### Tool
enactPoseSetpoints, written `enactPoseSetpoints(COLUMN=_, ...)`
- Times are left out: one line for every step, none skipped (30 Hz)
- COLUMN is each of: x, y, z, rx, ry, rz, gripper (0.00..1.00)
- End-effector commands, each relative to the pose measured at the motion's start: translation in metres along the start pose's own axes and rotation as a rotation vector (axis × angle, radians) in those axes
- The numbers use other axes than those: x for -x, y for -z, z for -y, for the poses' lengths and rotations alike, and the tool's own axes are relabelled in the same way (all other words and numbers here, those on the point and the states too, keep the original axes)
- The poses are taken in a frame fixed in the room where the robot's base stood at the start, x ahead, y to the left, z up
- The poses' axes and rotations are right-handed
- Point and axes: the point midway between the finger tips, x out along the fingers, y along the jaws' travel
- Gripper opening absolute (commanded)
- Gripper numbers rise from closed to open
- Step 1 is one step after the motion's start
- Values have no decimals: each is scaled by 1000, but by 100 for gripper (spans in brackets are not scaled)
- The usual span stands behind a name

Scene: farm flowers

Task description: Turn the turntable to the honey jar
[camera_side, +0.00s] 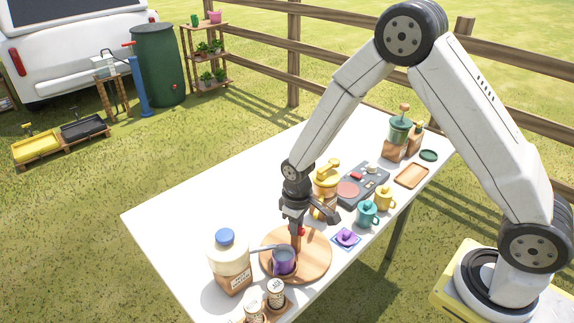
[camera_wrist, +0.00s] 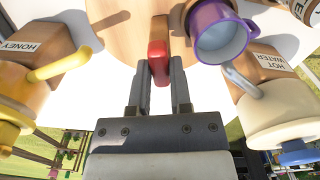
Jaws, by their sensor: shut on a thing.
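The round wooden turntable (camera_side: 318,262) lies on the white table and carries a purple mug (camera_side: 284,264). The mug sits at the hot water dispenser's spout, and its inside shows pale in the wrist view (camera_wrist: 222,38). My gripper (camera_side: 298,234) points down over the turntable's edge. Its fingers are shut on the red handle (camera_wrist: 158,62) of the turntable. The yellow-topped honey jar (camera_side: 325,185) stands behind the turntable; its HONEY label and yellow spout (camera_wrist: 65,64) show at left in the wrist view. My gripper partly hides the jar in the side view.
The hot water dispenser (camera_side: 229,262) with a blue cap stands left of the turntable. Small shakers (camera_side: 276,292) stand at the front. A purple item on a coaster (camera_side: 346,237), a teal mug (camera_side: 367,213) and a yellow mug (camera_side: 384,198) stand to the right. The table's left part is clear.

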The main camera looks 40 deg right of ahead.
Motion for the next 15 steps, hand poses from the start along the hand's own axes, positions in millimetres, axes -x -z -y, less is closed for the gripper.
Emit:
enactPoseSetpoints(x=0, y=-1, z=0, rx=24, ry=0, rz=3, gripper=0)
enactPoseSetpoints(x=0, y=-1, z=0, rx=40, ry=0, rz=3, gripper=0)
enactPoseSetpoints(x=0, y=-1, z=0, rx=59, ry=0, rz=3, gripper=0)
enactPoseSetpoints(x=0, y=-1, z=0, rx=75, ry=0, rz=3, gripper=0)
enactPoseSetpoints(x=0, y=-1, z=0, rx=89, ry=0, rz=3, gripper=0)
enactPoseSetpoints(x=0, y=-1, z=0, rx=110, ry=1, rz=3, gripper=0)
enactPoseSetpoints(x=0, y=-1, z=0, rx=125, ry=1, rz=3, gripper=0)
enactPoseSetpoints(x=0, y=-1, z=0, rx=140, ry=1, rz=3, gripper=0)
enactPoseSetpoints(x=0, y=-1, z=0, rx=160, ry=1, rz=3, gripper=0)
enactPoseSetpoints(x=0, y=-1, z=0, rx=175, ry=1, rz=3, gripper=0)
enactPoseSetpoints(x=0, y=-1, z=0, rx=190, ry=1, rz=3, gripper=0)
enactPoseSetpoints(x=0, y=-1, z=0, rx=209, ry=1, rz=3, gripper=0)
enactPoseSetpoints(x=0, y=-1, z=0, rx=225, ry=1, rz=3, gripper=0)
enactPoseSetpoints(x=0, y=-1, z=0, rx=240, ry=1, rz=3, gripper=0)
enactPoseSetpoints(x=0, y=-1, z=0, rx=260, ry=1, rz=3, gripper=0)
